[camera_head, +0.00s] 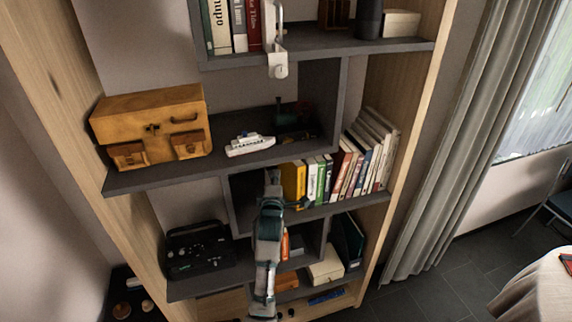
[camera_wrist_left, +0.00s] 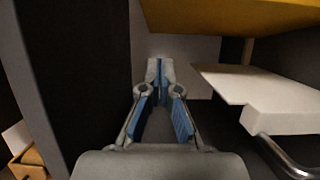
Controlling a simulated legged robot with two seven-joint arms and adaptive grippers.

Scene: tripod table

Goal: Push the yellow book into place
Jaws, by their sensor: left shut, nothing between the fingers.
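The yellow book (camera_head: 293,182) stands upright on the middle right shelf, at the left end of a row of books. My left gripper (camera_head: 272,177) is shut and empty, just left of the book in the head view. I cannot tell there whether they touch. In the left wrist view, the shut fingertips (camera_wrist_left: 160,68) point into a dark-sided compartment. A yellow surface (camera_wrist_left: 235,12), which looks like the book, spans the top right, apart from the fingers in the picture. My right gripper is not in view.
White, green and red books (camera_head: 325,180) stand right of the yellow one. A dark shelf divider (camera_head: 241,203) is close to my left arm. Above are an orange case (camera_head: 152,125) and a toy boat (camera_head: 250,145). A white block (camera_wrist_left: 270,100) shows right of the fingers.

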